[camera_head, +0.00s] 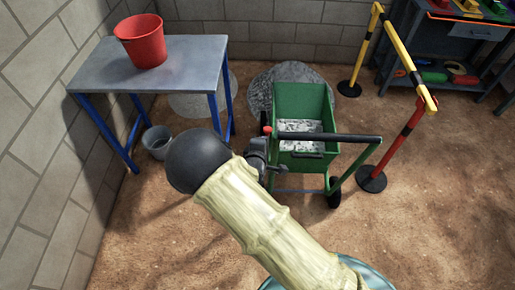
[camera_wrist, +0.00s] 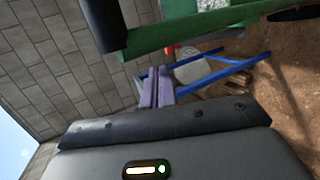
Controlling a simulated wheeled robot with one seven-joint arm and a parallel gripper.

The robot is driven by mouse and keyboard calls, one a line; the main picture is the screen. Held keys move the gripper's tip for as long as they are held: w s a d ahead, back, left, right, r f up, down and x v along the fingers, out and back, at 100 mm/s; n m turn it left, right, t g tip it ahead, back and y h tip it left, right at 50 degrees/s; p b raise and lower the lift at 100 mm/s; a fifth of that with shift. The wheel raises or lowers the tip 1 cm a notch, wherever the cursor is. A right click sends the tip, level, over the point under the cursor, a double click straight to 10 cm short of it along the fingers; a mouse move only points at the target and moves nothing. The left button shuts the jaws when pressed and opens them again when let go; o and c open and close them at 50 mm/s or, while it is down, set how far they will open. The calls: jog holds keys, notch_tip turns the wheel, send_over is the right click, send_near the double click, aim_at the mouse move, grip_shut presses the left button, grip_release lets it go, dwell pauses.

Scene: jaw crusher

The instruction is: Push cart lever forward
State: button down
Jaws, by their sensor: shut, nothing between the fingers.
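The green cart (camera_head: 304,103) stands right of my arm, with grey rubble in its tray. A black bar (camera_head: 330,138) forms its push handle. A small red knob (camera_head: 267,130), apparently the lever's top, shows at the handle's left end; most of the lever is hidden. My gripper (camera_head: 268,158) is shut and empty, just below the knob in the picture. I cannot tell whether it touches the lever. In the wrist view, my shut fingers (camera_wrist: 157,86) point towards the cart's green frame (camera_wrist: 190,32) and the black handle end (camera_wrist: 101,24).
A blue-legged table (camera_head: 190,62) with a red bucket (camera_head: 142,40) stands left. A yellow and red barrier (camera_head: 404,135) stands close right of the cart. Bare ground lies at the lower right.

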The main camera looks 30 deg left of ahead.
jog(key=v, duration=0.5)
jog(key=shift+s+a+r, duration=0.1)
jog(key=shift+a+r, duration=0.1)
dwell(0.3)
